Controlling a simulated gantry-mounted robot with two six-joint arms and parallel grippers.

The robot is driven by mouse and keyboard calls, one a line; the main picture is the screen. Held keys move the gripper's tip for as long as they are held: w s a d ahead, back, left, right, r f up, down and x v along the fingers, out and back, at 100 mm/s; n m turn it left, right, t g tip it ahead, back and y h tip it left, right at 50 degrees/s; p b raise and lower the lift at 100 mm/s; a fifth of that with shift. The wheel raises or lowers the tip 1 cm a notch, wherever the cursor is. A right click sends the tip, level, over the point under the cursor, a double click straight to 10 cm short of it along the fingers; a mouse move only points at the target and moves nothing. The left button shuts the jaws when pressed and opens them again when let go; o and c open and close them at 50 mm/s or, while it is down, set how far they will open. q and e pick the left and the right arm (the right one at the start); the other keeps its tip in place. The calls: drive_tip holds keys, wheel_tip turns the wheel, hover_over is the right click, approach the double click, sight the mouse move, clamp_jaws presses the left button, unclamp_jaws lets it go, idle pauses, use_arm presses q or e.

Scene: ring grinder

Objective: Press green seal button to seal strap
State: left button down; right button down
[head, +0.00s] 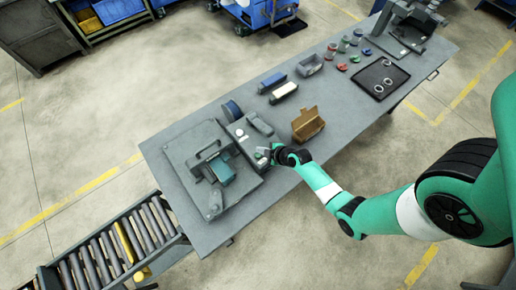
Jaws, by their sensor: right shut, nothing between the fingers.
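The strapping machine (181,160) is a grey plate unit at the left end of the table, with a dark arch-shaped frame and a teal block (222,171) on it. A grey control box (247,137) stands at its right side, with small light spots on its top. I cannot make out a green seal button; my right gripper may cover it. My right gripper (264,152) is shut and empty, at the near end of the control box. I cannot tell whether it touches the box. My left gripper is not in view.
An open brown carton (307,124) stands on the table (352,112) just right of my right gripper. Blue and white boxes, a grey bin (309,65), small coloured cups and a black tray (380,78) lie farther right. A roller conveyor (110,245) meets the table's left end.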

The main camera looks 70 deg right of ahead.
sight(260, 156)
wheel_tip(260, 156, up, 4)
drive_tip(key=p, duration=0.3)
drive_tip(key=shift+r, duration=0.1)
drive_tip(key=shift+a, duration=0.1)
idle(0.8)
